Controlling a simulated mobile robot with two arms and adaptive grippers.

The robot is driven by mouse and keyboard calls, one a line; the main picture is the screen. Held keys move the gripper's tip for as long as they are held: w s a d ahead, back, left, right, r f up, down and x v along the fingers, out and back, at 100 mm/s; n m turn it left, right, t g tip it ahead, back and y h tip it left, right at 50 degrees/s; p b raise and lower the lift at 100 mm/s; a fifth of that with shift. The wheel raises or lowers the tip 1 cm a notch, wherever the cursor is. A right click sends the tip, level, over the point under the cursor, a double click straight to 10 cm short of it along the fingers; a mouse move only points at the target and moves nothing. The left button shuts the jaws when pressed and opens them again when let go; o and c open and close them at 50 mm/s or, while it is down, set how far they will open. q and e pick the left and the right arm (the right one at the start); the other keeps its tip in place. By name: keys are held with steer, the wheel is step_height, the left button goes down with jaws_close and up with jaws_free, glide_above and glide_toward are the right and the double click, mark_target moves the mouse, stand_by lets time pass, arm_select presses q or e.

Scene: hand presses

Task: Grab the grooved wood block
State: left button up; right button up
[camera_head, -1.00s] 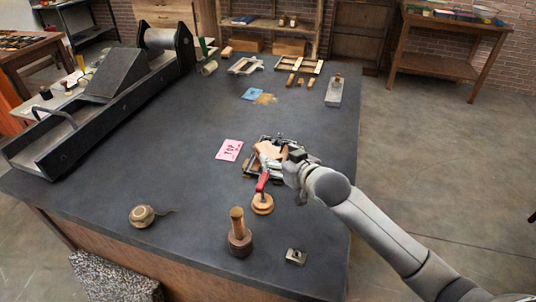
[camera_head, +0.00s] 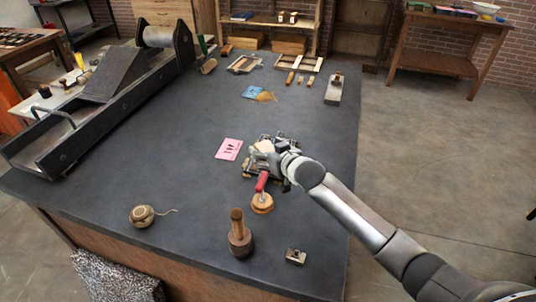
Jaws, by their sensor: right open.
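My right gripper (camera_head: 266,160) reaches in from the right and is over a small cluttered assembly (camera_head: 250,172) on the dark table. It is open. A tan wooden piece (camera_head: 264,146) shows just beyond the fingers, partly covered by them. It may be the grooved wood block, but no groove can be made out at this size. I cannot tell whether the fingers touch it. My left gripper is not in view.
A red-handled tool on a round wooden base (camera_head: 262,203) stands close in front of the gripper. A pink card (camera_head: 229,149) lies left of it. A wooden-handled tool (camera_head: 238,236), a twine ball (camera_head: 142,216) and a long press (camera_head: 100,95) stand on the table (camera_head: 180,180).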

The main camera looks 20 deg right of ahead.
steer(key=c, duration=1.2)
steer(key=shift+o, duration=0.2)
steer(key=shift+r, duration=0.15)
